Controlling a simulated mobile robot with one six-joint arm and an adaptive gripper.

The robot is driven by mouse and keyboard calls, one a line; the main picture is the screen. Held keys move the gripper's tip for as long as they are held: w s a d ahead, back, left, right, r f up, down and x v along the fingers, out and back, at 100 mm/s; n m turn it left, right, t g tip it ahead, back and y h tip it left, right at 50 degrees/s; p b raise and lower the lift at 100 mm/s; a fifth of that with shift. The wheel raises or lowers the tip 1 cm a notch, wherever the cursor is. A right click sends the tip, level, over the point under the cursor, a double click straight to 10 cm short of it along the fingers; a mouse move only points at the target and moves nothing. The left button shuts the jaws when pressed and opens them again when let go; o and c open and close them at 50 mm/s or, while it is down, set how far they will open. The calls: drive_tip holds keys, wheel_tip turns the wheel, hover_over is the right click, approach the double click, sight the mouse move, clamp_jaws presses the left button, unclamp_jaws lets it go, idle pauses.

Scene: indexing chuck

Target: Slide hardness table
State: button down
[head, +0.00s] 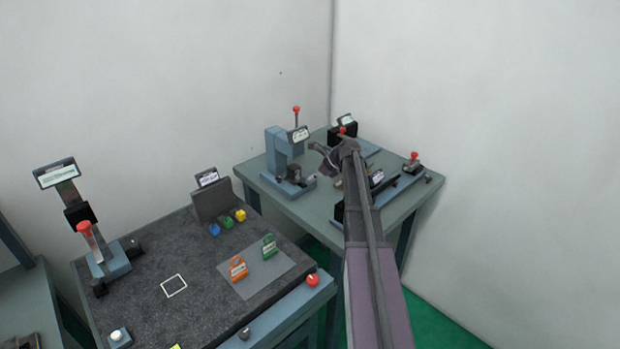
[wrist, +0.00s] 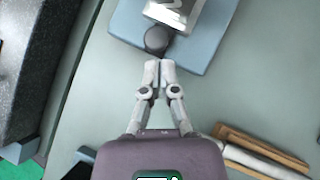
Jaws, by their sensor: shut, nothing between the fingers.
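A blue-grey upright tester (head: 276,150), which I take for the hardness tester, stands on the far grey-green table in the head view. A dark block (head: 294,173) sits on its low base. In the wrist view, my gripper (wrist: 158,64) is shut and empty. Its fingertips are just below a dark round knob (wrist: 157,40) at the edge of a blue plate (wrist: 207,42). I cannot tell whether they touch the knob. A pale labelled block lies beyond the knob.
Other fixtures with red knobs (head: 413,157) stand on the right of the far table. A dark worktable (head: 190,262) at left carries orange and green tags, small coloured blocks and a lever stand. In the wrist view, brown strips (wrist: 262,147) lie at lower right.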

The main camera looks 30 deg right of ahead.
drive_tip(key=s+d+r, duration=0.1)
drive_tip(key=s+d+r+p, duration=0.1)
drive_tip(key=shift+s+d, duration=0.1)
drive_tip(key=shift+s, duration=0.2)
drive_tip(key=p+v, duration=0.7)
drive_tip(key=v, duration=0.1)
drive_tip(key=shift+s+d, duration=0.2)
idle(0.5)
